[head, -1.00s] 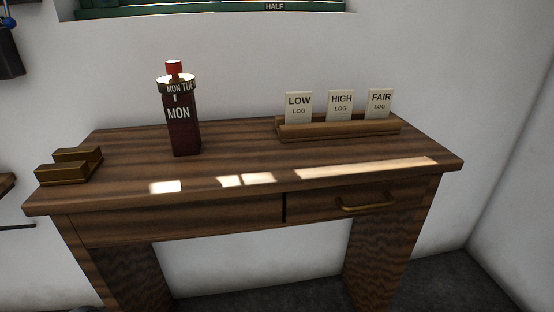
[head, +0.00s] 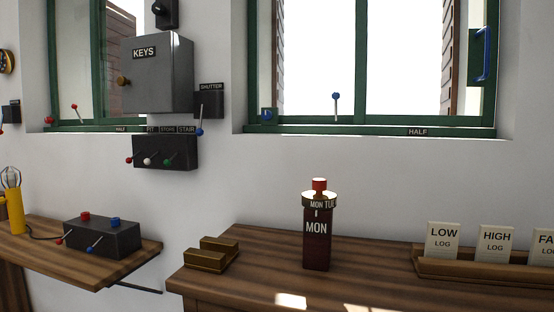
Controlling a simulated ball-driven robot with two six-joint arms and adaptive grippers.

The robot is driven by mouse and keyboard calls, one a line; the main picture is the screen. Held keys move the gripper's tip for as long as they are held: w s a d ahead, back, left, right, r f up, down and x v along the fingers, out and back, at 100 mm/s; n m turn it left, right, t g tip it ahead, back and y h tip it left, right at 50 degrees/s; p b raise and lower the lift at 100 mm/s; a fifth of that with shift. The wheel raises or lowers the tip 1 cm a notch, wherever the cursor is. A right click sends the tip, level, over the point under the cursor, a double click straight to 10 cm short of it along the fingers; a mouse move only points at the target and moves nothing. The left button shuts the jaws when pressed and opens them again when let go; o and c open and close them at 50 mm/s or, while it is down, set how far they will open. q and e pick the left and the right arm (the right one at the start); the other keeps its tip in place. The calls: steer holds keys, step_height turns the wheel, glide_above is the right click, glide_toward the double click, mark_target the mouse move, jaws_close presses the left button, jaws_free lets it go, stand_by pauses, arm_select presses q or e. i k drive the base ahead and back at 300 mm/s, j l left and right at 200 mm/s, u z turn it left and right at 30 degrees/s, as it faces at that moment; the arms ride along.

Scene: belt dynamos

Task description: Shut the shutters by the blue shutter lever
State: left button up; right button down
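The shutter lever has a blue knob (head: 199,132) and points down from a dark wall box (head: 209,103) labelled SHUTTER, right of the grey KEYS cabinet. The right window (head: 365,70) shows brown louvred shutters (head: 302,55) folded back at its side, so the panes are uncovered. The left window (head: 85,70) also has a brown shutter (head: 122,50) standing at the side of its opening. Neither of my grippers is in view.
The KEYS cabinet (head: 156,73) hangs above a box (head: 165,152) with red, white and green levers. Another blue-knobbed lever (head: 336,97) stands at the right window. A side shelf (head: 130,268) carries a switch box (head: 102,238).

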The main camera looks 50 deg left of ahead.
mark_target(200, 132)
steer(key=u, duration=1.95)
steer(key=i+l+u, duration=0.35)
steer(key=i, duration=0.2)
steer(key=j, duration=0.05)
